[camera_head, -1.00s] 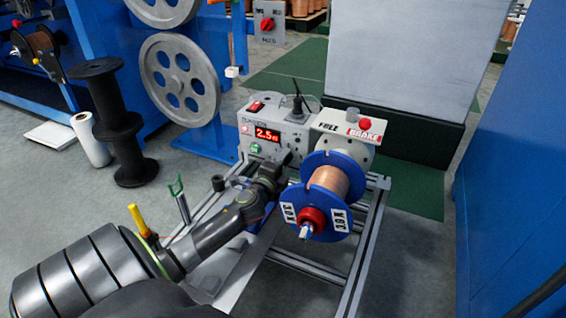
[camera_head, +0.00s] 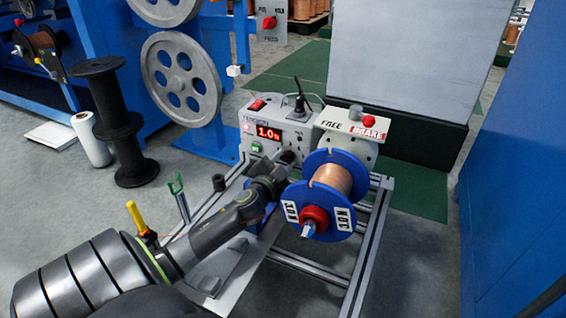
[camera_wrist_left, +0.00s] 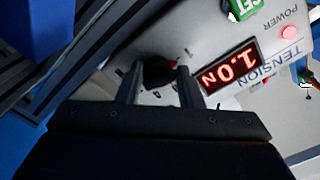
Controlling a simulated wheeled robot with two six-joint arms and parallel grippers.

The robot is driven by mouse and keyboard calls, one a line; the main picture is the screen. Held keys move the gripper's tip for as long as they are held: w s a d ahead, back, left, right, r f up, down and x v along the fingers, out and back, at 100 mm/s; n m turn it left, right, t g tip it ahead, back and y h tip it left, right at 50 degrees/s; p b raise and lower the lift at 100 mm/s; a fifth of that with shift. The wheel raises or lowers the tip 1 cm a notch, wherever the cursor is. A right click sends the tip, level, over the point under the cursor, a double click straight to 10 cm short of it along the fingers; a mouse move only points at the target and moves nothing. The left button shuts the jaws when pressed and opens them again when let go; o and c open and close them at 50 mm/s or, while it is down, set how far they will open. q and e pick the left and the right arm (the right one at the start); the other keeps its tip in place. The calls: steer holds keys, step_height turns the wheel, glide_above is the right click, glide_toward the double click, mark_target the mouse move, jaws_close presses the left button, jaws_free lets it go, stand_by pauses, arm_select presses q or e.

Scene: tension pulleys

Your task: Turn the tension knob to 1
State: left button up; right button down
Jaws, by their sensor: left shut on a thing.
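The tension control box (camera_head: 276,132) stands on the metal frame, and its red display (camera_head: 269,132) reads 1.0 N. In the left wrist view the display (camera_wrist_left: 230,66) also reads 1.0 N, seen turned over. The dark tension knob (camera_wrist_left: 158,73) sits on the panel beside the display. My left gripper (camera_wrist_left: 156,82) is shut on the knob, one finger on each side. In the head view my left gripper (camera_head: 284,163) reaches the lower right of the box front, and the knob is hidden there. My right gripper is not in view.
A blue-flanged copper wire spool (camera_head: 340,177) sits right beside my left gripper. A FREE/BRAKE unit (camera_head: 352,124) with a red knob stands behind it. A green hook post (camera_head: 179,195) and a black spool (camera_head: 122,135) stand to the left.

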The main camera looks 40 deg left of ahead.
arm_select(q)
steer(key=shift+d+n, duration=0.3)
steer(key=shift+n, duration=0.5)
steer(key=shift+r, duration=0.1)
steer(key=shift+w, duration=0.1)
steer(key=o, duration=0.6)
steer(key=shift+o, duration=1.4)
steer(key=shift+w+d, duration=0.2)
steer(key=shift+w, duration=0.05)
steer(key=shift+s+a, duration=0.1)
